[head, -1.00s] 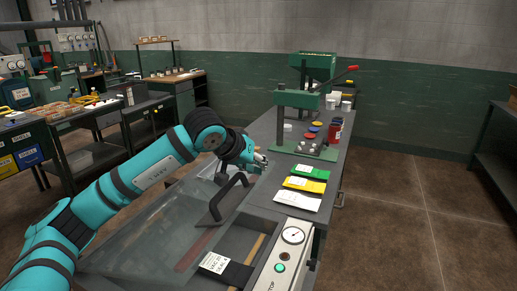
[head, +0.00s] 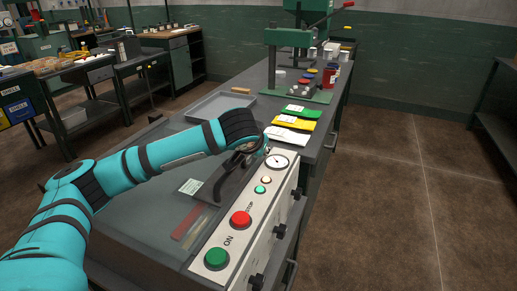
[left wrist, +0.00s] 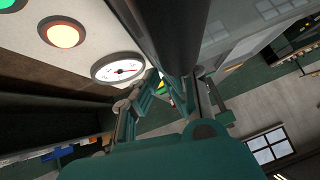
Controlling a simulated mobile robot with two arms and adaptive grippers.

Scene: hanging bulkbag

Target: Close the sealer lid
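The sealer is a grey bench with a clear lid (head: 140,205) and a white control panel (head: 262,203) along its right side. The lid lies low and nearly flat over the chamber; I cannot tell whether its edge touches. Its black handle (head: 219,189) stands beside the panel. My left gripper (head: 263,152) is at the handle's far end. In the left wrist view the dark handle bar (left wrist: 168,30) runs down between the fingers of my left gripper (left wrist: 174,76), which close in on both sides of it. A labelled pouch (head: 190,186) shows through the lid. My right gripper is out of view.
Green (head: 300,111), yellow (head: 293,125) and white (head: 287,136) packets lie behind the panel. A grey tray (head: 252,98) and a green press (head: 298,95) stand farther back. The floor on the right is clear.

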